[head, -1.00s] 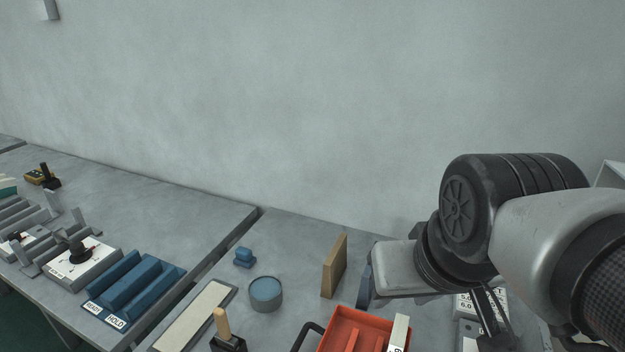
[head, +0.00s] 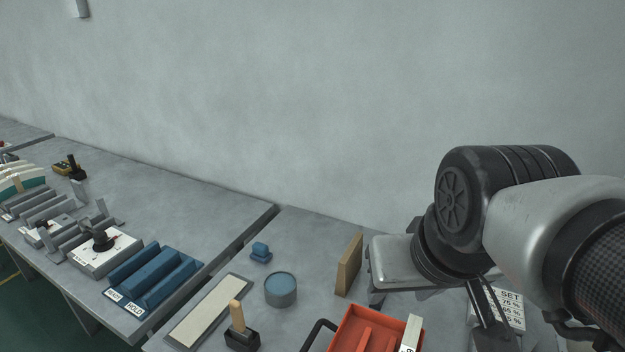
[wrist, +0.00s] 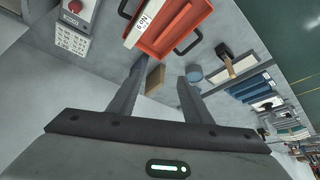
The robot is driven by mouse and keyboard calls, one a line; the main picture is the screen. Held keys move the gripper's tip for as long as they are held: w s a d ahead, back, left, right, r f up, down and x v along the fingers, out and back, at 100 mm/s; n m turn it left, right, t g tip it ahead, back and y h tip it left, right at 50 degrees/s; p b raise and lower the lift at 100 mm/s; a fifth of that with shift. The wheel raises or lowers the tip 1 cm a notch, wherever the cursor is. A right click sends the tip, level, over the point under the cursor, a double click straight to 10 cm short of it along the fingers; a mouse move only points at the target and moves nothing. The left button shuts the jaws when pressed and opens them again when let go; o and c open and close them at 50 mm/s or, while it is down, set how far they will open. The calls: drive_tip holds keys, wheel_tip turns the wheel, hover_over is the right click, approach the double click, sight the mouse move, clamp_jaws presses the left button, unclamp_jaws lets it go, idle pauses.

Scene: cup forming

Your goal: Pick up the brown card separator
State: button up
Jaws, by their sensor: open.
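The brown card separator (head: 349,264) is a thin upright brown board standing on the grey table, left of my gripper (head: 377,288) in the head view. My gripper's near body almost meets the board's right edge in that picture. In the wrist view the brown separator (wrist: 155,79) shows beyond and between the two fingers of my open gripper (wrist: 161,74), nearer the left finger. Nothing is held. The fingertips are mostly hidden in the head view, and I cannot tell how far they are from the board.
A red tray (head: 352,334) with black handles stands in front of the separator. A round blue-topped tub (head: 280,289), a small blue block (head: 260,252) and a wooden-handled tool (head: 238,325) lie to the left. A label panel (head: 508,308) is at right. The wall is behind.

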drive_tip(key=w+f+m+g+b, duration=0.1)
drive_tip(key=w+m+b, duration=0.1)
drive_tip(key=w, duration=1.1)
drive_tip(key=m+g+h+b, duration=0.2)
drive_tip(key=m, duration=0.2)
approach(351, 249)
drive_tip(key=b+x, duration=0.1)
drive_tip(key=x, duration=1)
drive_tip(key=shift+w+b+x, duration=0.2)
drive_tip(key=shift+b+x, duration=0.45)
drive_tip(key=shift+x, duration=2.4)
drive_tip(key=shift+a, duration=0.15)
drive_tip(key=shift+f+b, duration=0.25)
drive_tip(key=shift+b, duration=0.05)
drive_tip(key=shift+c, duration=0.3)
clamp_jaws()
